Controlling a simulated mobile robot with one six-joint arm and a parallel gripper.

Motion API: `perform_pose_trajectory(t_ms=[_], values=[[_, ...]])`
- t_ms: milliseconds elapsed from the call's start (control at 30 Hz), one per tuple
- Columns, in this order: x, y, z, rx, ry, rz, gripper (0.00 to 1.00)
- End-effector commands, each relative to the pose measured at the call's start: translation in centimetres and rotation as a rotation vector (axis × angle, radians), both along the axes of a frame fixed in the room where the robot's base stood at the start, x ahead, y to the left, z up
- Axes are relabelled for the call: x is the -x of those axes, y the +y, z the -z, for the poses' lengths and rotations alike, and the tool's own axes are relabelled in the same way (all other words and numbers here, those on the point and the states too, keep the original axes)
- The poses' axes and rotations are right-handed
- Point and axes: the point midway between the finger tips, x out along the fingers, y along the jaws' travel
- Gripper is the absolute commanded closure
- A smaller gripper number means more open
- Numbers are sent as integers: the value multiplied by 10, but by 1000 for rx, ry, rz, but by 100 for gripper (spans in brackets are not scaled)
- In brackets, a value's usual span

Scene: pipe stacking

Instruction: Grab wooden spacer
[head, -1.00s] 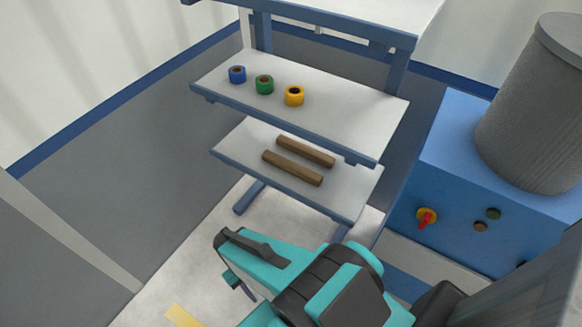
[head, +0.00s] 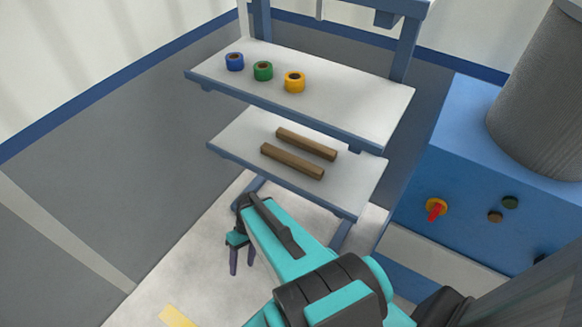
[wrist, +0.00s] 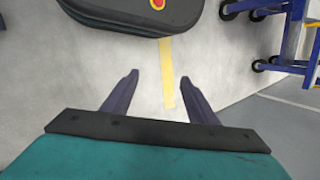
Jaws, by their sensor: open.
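Two brown wooden spacers lie side by side on the lower white shelf. In the head view the far spacer (head: 306,144) is behind the near spacer (head: 292,162). My gripper (head: 242,272) is below and to the left of that shelf, apart from both spacers, with its fingers pointing down. In the wrist view my gripper (wrist: 158,92) is open and empty above the pale floor. No spacer shows in the wrist view.
The lower shelf (head: 232,142) sits under an upper shelf (head: 350,100), which holds blue (head: 234,61), green (head: 263,71) and yellow (head: 294,82) tape rolls. A blue machine (head: 465,165) stands to the right. A wheeled blue frame (wrist: 290,40) shows in the wrist view.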

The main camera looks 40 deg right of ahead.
Motion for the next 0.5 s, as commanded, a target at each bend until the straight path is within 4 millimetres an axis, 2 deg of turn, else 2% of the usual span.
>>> perform_pose_trajectory(t_ms=[33,133,367,500], values=[[-12,-9,8,-27,-37,14,47],[-32,-24,7,-85,-119,28,47],[-74,-68,-1,-187,-332,55,47],[-95,-102,-10,-224,-477,67,47]])
